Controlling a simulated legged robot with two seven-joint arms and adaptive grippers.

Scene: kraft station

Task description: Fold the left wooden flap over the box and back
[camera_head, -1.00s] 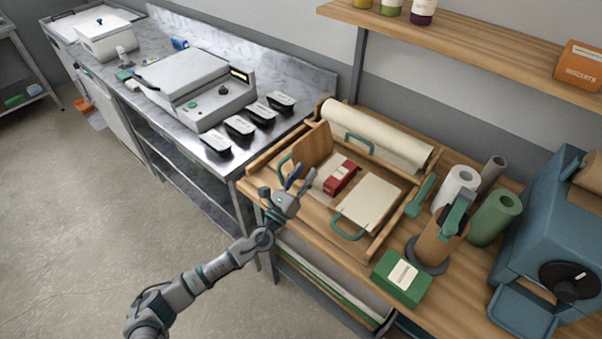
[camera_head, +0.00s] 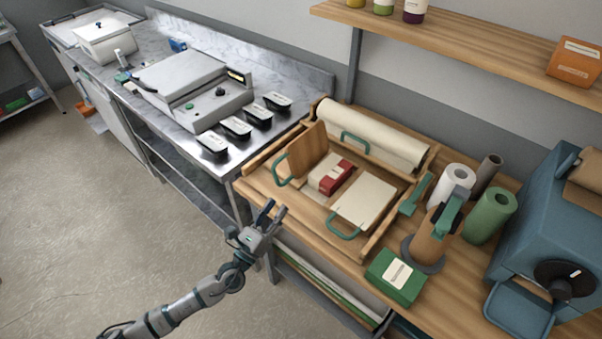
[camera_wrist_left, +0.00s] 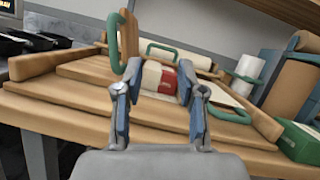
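The left wooden flap (camera_head: 309,150) stands raised on the left side of the wooden folding tray, with a green loop handle (camera_head: 281,171) on its outer side. The flap also shows in the left wrist view (camera_wrist_left: 131,66), with its handle (camera_wrist_left: 113,36) above the left finger. The box (camera_head: 338,178) lies flat just right of the flap. Its left part looks cream and its right part red; it also shows in the left wrist view (camera_wrist_left: 165,78), between the fingers but beyond them. My left gripper (camera_head: 269,208) is open and empty, in front of the tray's near left edge, apart from the handle. My right gripper is out of view.
A cream-topped flap (camera_head: 365,199) with a green handle lies right of the box. A paper roll (camera_head: 375,135) lies behind. A green box (camera_head: 396,277) and tape dispenser (camera_head: 436,235) stand to the right. Black containers (camera_head: 236,127) line the steel counter at left.

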